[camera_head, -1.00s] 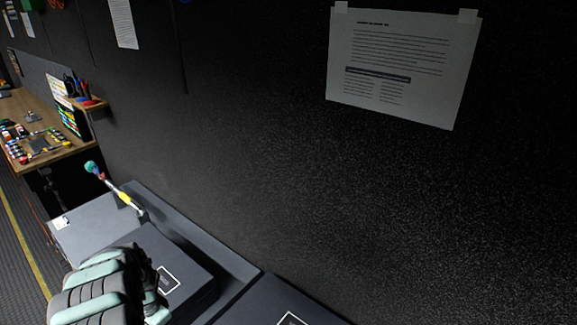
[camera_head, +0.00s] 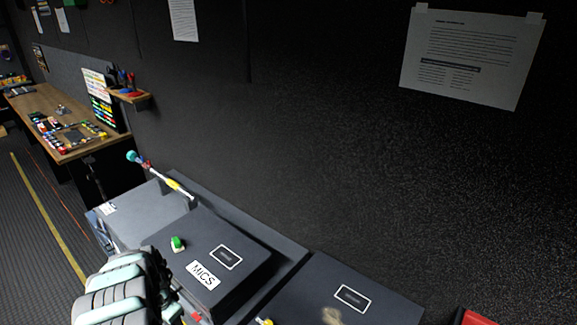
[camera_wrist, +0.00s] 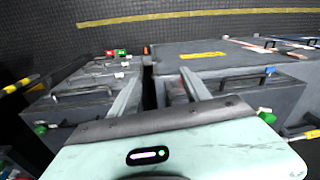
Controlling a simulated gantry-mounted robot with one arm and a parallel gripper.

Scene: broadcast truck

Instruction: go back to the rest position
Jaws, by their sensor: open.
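My gripper (camera_wrist: 161,78) shows in the wrist view with its two grey fingers apart and nothing between them. It hangs above dark grey cases. In the head view my grey and mint arm is at the bottom left, in front of the case labelled MICS (camera_head: 232,262); the fingers are not visible there.
A small green object (camera_head: 178,243) sits on the MICS case. A wooden desk (camera_head: 62,107) is at the far left. A dark wall (camera_head: 300,130) bounds the right. Open floor (camera_head: 30,230) lies left.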

